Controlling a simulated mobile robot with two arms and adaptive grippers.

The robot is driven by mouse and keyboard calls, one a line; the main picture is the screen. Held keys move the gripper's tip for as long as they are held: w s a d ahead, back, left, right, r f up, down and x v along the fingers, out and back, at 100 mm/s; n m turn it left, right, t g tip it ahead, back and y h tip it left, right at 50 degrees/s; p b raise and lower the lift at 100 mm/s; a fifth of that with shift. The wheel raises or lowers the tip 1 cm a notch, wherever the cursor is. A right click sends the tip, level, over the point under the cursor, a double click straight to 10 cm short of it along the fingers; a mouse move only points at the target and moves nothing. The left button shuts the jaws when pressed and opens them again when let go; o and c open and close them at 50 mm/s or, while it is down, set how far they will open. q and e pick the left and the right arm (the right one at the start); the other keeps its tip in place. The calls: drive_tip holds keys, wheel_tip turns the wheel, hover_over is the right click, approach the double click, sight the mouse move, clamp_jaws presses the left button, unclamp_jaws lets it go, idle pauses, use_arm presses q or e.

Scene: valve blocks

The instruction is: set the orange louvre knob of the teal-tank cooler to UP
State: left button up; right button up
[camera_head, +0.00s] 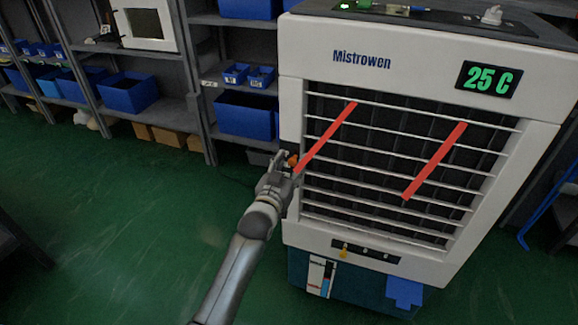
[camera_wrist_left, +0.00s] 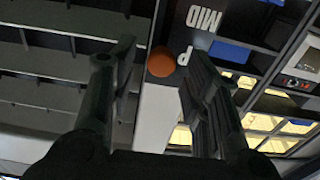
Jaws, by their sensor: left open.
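The cooler (camera_head: 330,85) is a white unit marked Mistrowen with a teal tank (camera_head: 350,290) at its base and a louvred front. The orange louvre knob (camera_head: 292,160) is on the left edge of its front, partly hidden by my left gripper (camera_head: 283,168). In the left wrist view the round orange knob (camera_wrist_left: 161,62) lies between the two fingers of my open left gripper (camera_wrist_left: 160,75), ahead of the fingertips or level with them; I cannot tell if they touch. Lettering reading MID and a P shows beside the knob. My right gripper is not in view.
Two red strips (camera_head: 435,160) lie slanted across the louvres. A green 25 C display (camera_head: 487,79) is at the upper right of the cooler. Shelves with blue bins (camera_head: 128,92) stand behind at the left.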

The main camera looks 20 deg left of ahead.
use_arm(q)
drive_tip(key=s, duration=1.2)
drive_tip(key=shift+a, duration=0.2)
drive_tip(key=s+d+f+g, duration=0.1)
drive_tip(key=s+f+g, duration=0.3)
drive_tip(key=f, duration=0.9)
drive_tip(key=s+f+m+g, duration=0.15)
drive_tip(key=s+f, duration=0.35)
drive_tip(key=f, duration=0.7)
drive_tip(key=s+d+f+g, duration=0.1)
drive_tip(key=s+f+g, duration=0.3)
drive_tip(key=f, duration=0.9)
drive_tip(key=s+a+f+g, duration=0.1)
drive_tip(key=s+f+g, duration=0.1)
drive_tip(key=s+f, duration=0.4)
drive_tip(key=s+a+f+g, duration=0.2)
drive_tip(key=s+f, duration=0.4)
drive_tip(key=s, duration=1.1)
drive_tip(key=s+a+f+g, duration=0.2)
drive_tip(key=s+f, duration=0.4)
drive_tip(key=s, duration=0.5)
drive_tip(key=shift+s+f+g+y, duration=0.3)
drive_tip(key=shift+s+g, duration=0.1)
drive_tip(key=shift+g, duration=0.35)
drive_tip(key=shift+a+m, duration=0.1)
drive_tip(key=shift+m, duration=0.15)
